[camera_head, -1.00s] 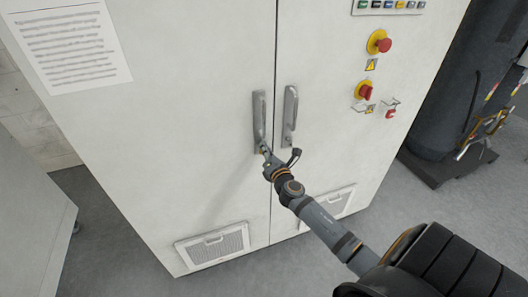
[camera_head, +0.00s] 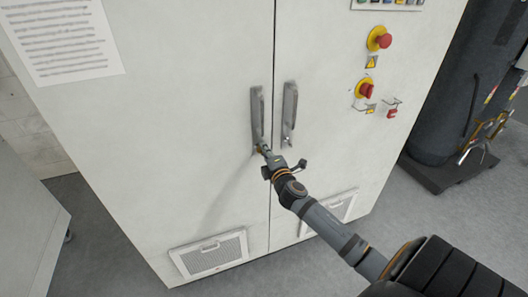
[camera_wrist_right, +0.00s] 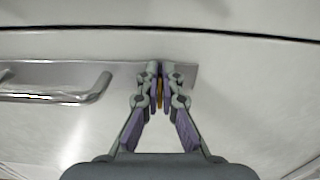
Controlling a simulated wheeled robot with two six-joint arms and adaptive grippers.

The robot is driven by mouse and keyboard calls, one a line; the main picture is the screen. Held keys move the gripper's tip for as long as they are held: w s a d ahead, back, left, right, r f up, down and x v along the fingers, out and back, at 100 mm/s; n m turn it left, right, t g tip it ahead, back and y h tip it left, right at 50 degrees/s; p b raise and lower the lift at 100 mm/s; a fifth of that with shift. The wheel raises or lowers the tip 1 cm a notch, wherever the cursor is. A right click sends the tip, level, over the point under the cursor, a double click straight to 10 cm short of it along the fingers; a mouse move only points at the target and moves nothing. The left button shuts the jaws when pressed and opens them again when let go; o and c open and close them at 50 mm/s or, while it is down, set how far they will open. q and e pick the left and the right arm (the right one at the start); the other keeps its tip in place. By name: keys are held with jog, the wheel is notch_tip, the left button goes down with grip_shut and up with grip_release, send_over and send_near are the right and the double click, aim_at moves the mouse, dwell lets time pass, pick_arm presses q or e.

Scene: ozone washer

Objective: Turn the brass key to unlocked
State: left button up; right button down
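The brass key (camera_wrist_right: 159,92) shows as a small yellow-gold strip between my right fingertips in the right wrist view. It is at the lower end of the left door's handle plate (camera_head: 257,112). My right gripper (camera_head: 262,149) reaches that spot from below right. In the right wrist view, my right gripper (camera_wrist_right: 159,88) has its fingertips closed together around the key. The fingers hide most of the key, so I cannot tell its turn angle. My left gripper is in neither current view.
The right door's handle (camera_head: 289,112) stands close beside, with a small lock at its lower end. Red emergency knobs (camera_head: 383,41) are on the right door. Vent grilles (camera_head: 210,254) sit low on the doors. A dark cylinder (camera_head: 440,110) stands at right.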

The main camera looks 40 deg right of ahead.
jog(key=shift+m, duration=0.3)
jog(key=c, duration=1.5)
grip_release()
jog(key=shift+c, duration=0.2)
jog(key=v, duration=1.2)
